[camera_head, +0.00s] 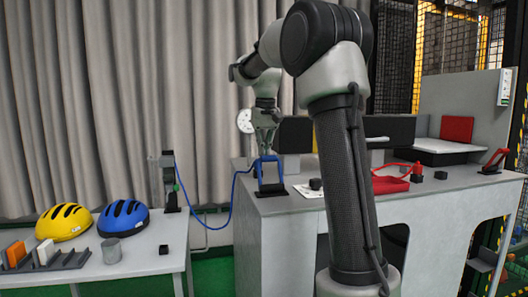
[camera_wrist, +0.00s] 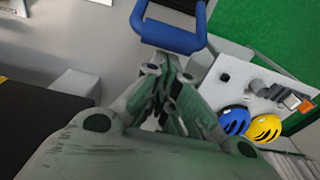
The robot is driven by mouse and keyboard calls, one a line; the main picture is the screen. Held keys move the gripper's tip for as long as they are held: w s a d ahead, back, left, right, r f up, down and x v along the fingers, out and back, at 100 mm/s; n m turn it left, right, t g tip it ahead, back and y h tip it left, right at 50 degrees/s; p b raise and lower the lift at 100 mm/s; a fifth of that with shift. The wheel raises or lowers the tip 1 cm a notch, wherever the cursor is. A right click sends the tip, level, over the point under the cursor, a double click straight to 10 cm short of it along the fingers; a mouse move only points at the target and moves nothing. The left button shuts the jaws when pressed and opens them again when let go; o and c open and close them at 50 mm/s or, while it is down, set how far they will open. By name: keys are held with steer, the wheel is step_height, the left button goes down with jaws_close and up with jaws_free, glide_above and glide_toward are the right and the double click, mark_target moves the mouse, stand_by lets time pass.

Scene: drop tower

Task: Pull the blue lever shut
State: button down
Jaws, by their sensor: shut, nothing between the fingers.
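The blue lever (camera_head: 258,168) stands on the left part of the grey workbench, on a dark base. Its blue handle is a U-shaped bar, and it also shows at the top of the wrist view (camera_wrist: 168,38). My gripper (camera_head: 266,148) hangs over the lever, pointing down, with its fingers close to the handle. In the wrist view my gripper (camera_wrist: 172,72) has its fingers together and nothing between them, just below the blue bar. I cannot tell whether the fingers touch the bar.
A red lever (camera_head: 496,159) and a red frame-shaped part (camera_head: 390,184) are on the bench to the right. A blue cable hangs between the bench and a side table (camera_head: 135,262). Yellow (camera_head: 64,222) and blue (camera_head: 123,218) helmets sit on that table.

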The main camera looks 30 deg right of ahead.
steer(key=shift+s, duration=0.1)
steer(key=shift+s+r+t, duration=0.2)
steer(key=shift+t, duration=0.1)
steer(key=shift+a, duration=0.1)
